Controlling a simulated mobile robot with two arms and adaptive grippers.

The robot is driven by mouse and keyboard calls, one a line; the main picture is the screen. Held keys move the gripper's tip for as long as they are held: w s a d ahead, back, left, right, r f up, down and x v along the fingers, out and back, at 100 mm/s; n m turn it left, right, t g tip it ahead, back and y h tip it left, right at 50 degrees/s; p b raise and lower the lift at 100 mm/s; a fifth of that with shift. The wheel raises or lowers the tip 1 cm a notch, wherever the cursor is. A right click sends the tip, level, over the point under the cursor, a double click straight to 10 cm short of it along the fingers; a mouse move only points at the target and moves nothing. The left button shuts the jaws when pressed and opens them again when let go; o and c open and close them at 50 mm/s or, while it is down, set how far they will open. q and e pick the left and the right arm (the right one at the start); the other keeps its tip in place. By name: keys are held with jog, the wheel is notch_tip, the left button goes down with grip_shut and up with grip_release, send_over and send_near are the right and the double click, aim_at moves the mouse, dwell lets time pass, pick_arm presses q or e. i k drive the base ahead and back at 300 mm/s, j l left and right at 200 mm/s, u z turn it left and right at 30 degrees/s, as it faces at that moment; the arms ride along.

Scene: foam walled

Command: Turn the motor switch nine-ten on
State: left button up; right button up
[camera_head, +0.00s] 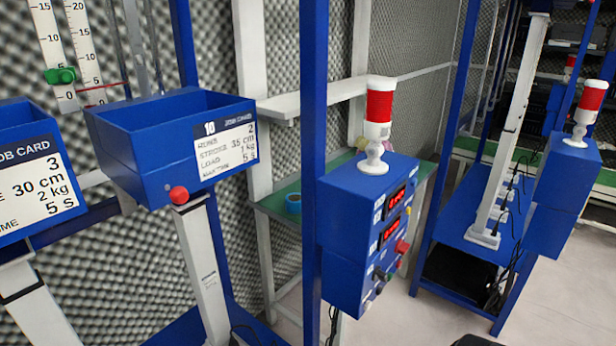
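A blue control box (345,225) stands right of centre, fixed beside a blue upright post. Its right-hand face carries two red lit displays (391,231), a red knob or button (402,247) and several small dark and grey knobs (381,275) low down. The face is seen at a steep angle, so I cannot read its labels or tell which knob is the motor switch nine-ten or how it is set. Neither of my grippers is clearly in view.
A red and white signal lamp (377,120) tops the box. A blue bin (165,140) with job card 10 hangs to the left, with a red ball-ended part (179,195) before it. A second blue box (563,195) stands right. Pale floor (420,320) is open between the boxes.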

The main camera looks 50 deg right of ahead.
aim_at(402, 248)
jog(key=z, duration=1.85)
